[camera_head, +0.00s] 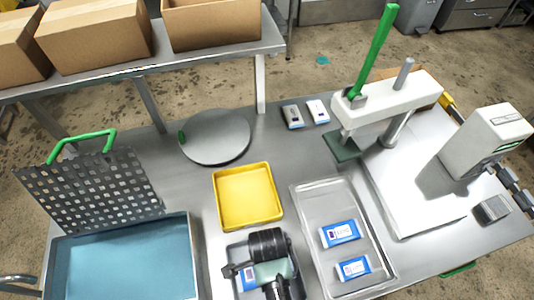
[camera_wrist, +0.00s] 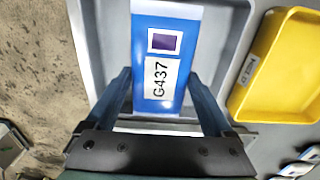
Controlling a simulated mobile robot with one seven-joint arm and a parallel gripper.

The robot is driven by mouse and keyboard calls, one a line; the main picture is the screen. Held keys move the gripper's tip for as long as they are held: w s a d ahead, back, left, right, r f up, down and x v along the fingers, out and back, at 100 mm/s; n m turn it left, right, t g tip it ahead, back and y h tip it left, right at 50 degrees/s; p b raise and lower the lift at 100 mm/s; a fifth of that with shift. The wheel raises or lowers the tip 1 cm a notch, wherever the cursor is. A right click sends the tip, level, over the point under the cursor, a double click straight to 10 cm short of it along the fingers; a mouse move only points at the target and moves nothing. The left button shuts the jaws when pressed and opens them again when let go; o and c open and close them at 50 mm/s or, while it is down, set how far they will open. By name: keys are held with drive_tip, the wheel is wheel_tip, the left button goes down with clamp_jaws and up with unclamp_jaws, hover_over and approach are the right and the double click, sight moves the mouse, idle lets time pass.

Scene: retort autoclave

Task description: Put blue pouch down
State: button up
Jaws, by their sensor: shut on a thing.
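The blue pouch (camera_wrist: 158,55) has a white panel, a dark purple square and the label "G437". In the wrist view my gripper (camera_wrist: 160,95) has a finger on each side of the pouch and is shut on it. A grey tray (camera_wrist: 88,42) lies below the pouch. In the head view my gripper and wrist cover much of this tray (camera_head: 232,252), and part of a blue and white pouch (camera_head: 246,278) shows beside them. I cannot tell whether the held pouch touches the tray floor.
A yellow tray (camera_head: 217,198) stands behind the grey tray. A metal tray (camera_head: 310,210) with two blue pouches is at right. A blue water basin (camera_head: 125,262) with a raised perforated lid (camera_head: 95,190) is at left. A press (camera_head: 395,92) stands at back right.

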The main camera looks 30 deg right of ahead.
drive_tip(key=shift+f, duration=1.45)
drive_tip(key=shift+f, duration=0.15)
